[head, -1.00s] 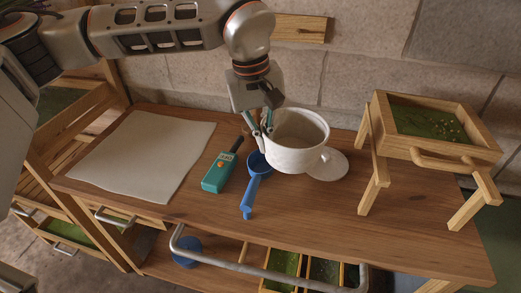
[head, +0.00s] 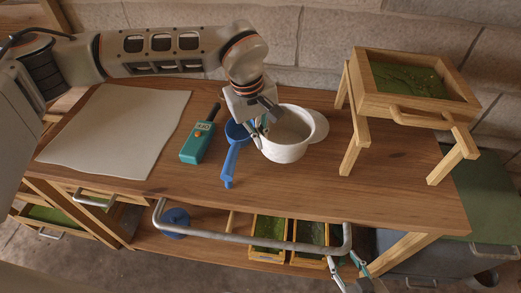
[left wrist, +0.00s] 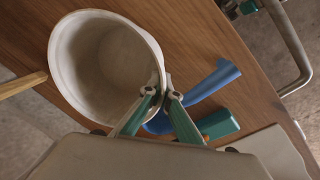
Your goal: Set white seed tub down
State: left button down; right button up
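The white seed tub (head: 287,151) is upright at the middle of the bench, low over or on the wood; I cannot tell whether its base touches. My left gripper (head: 262,124) is at the tub's left rim. In the left wrist view, the fingers of my left gripper (left wrist: 160,90) pinch the wall of the tub (left wrist: 63,62), one inside and one outside. The tub looks empty inside. My right gripper (head: 345,264) shows at the bottom edge with its fingers apart, holding nothing visible.
A white disc (head: 319,124) is partly hidden behind the tub. A blue scoop (head: 230,160) and teal meter (head: 196,146) lie to the left, beside a pale sheet (head: 120,130). A wooden stand with a green tray (head: 415,85) is at right. A metal rail (head: 250,240) runs along the front.

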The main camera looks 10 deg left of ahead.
pick_arm(q)
jog(key=shift+f, duration=2.45)
jog(key=shift+f, duration=0.15)
jog(key=c, duration=2.3)
grip_release()
